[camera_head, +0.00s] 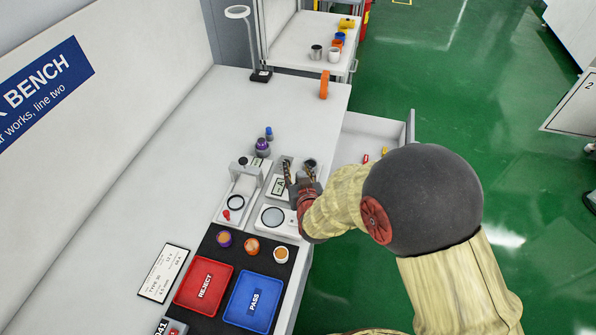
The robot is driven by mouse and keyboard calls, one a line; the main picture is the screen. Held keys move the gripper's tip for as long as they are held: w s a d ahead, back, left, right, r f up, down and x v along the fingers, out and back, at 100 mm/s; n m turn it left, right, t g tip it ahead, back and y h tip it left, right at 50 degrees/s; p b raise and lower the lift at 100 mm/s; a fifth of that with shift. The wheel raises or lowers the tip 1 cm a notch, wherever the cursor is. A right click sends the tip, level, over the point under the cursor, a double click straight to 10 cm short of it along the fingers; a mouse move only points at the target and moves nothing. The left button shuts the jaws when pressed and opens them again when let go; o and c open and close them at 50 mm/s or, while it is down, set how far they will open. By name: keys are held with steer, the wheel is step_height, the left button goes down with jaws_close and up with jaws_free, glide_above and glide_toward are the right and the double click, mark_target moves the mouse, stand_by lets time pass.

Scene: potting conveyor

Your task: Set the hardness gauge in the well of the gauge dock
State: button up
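My gripper (298,168) is low over the right part of the bench, its dark, yellow-marked fingers pointing away from the camera. The fingers look spread apart, and I see nothing clearly held between them. A pale grey unit with a small display (278,187) lies just left of the fingers. A dark round part (311,163) shows by the right finger; I cannot tell whether it is a well or a gauge part. I cannot tell for sure which item is the hardness gauge or the dock.
A white stand device (240,190) and a white scale-like unit (272,217) stand close by. Nearer are a red REJECT tray (190,302) and a blue PASS tray (237,311) on a black mat. An open drawer (371,130) sits right of the bench.

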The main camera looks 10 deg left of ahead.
steer(key=shift+r, duration=0.15)
steer(key=shift+s+r, duration=0.2)
steer(key=p+v, duration=0.3)
steer(key=v, duration=0.9)
steer(key=s+d+r+m+g+h, duration=0.15)
steer(key=d+r+g, duration=0.25)
steer(key=d+r, duration=0.8)
steer(key=s+d+r+m+g+h, duration=0.1)
steer(key=s+d+r, duration=0.3)
steer(key=s+d, duration=0.2)
steer(key=s+d+r+m+g+h, duration=0.1)
steer(key=s+d+r, duration=0.3)
steer(key=s, duration=0.7)
steer(key=shift+s+d+r+g, duration=0.25)
steer(key=shift+d+g, duration=0.35)
steer(key=shift+d, duration=0.45)
